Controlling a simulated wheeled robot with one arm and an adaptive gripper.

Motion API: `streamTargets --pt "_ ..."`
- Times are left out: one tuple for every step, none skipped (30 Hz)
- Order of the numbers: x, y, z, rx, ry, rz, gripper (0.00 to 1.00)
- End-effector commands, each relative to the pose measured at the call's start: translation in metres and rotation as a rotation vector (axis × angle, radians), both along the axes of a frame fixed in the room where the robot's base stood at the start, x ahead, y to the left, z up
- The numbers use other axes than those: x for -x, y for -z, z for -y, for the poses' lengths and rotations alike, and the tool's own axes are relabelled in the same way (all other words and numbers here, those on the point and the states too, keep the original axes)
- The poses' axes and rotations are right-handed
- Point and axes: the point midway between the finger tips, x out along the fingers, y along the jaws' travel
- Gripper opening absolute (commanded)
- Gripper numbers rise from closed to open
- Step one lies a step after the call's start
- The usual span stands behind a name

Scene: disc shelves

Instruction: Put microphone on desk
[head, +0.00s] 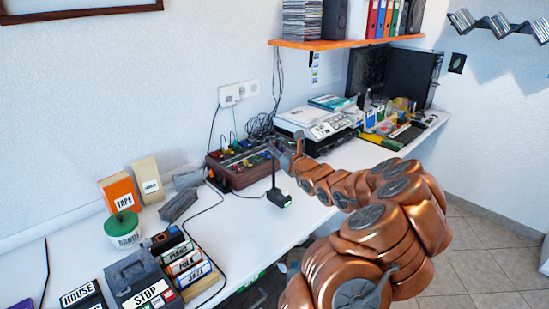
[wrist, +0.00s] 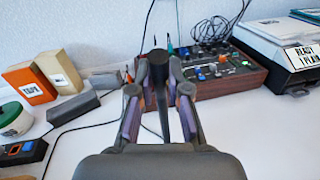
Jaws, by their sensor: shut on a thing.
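The microphone (head: 273,177) is a dark thin stem with a small block-like base that has a green light. My gripper (head: 288,154) is shut on its upper end, and the microphone hangs roughly upright below. In the wrist view the microphone (wrist: 160,95) runs between the two fingers of my gripper (wrist: 158,100). The white desk (head: 235,240) lies beneath it. The base shows over the desk's front part; I cannot tell whether it touches. In the wrist view the base is hidden.
A mixer (head: 240,165) with a wooden case stands behind the microphone, with a printer (head: 315,122) to its right. Labelled boxes, a green-lidded tub (head: 122,228) and an orange box (head: 117,193) crowd the left. A black cable crosses the desk. Bare desk lies around the microphone.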

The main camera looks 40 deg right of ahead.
Motion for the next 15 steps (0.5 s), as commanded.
streamTargets --pt "-0.005 0.000 -0.001 0.001 -0.002 0.000 0.00" --pt "-0.007 0.001 -0.001 0.000 -0.001 0.000 0.00" --pt "-0.005 0.006 0.000 -0.001 0.000 -0.002 0.00" --pt "-0.005 0.010 0.000 -0.002 0.000 -0.004 0.00" --pt "-0.005 0.014 0.000 -0.004 0.000 -0.004 0.00" --pt "-0.005 0.019 0.000 -0.005 0.001 -0.006 0.00" --pt "-0.004 0.022 0.000 -0.004 0.001 -0.005 0.00" --pt "-0.005 0.025 0.000 -0.003 0.000 -0.004 0.00" --pt "-0.005 0.028 -0.001 -0.003 -0.002 -0.002 0.00" --pt "-0.005 0.030 -0.001 -0.002 -0.001 -0.001 0.00" --pt "-0.005 0.033 -0.001 -0.002 -0.001 -0.001 0.00" --pt "-0.005 0.035 -0.001 -0.002 -0.001 -0.001 0.00" --pt "-0.005 0.036 -0.001 -0.002 -0.001 -0.001 0.00" --pt "-0.005 0.036 -0.001 -0.001 -0.001 -0.002 0.00" --pt "-0.005 0.036 -0.001 -0.001 -0.001 -0.001 0.00"
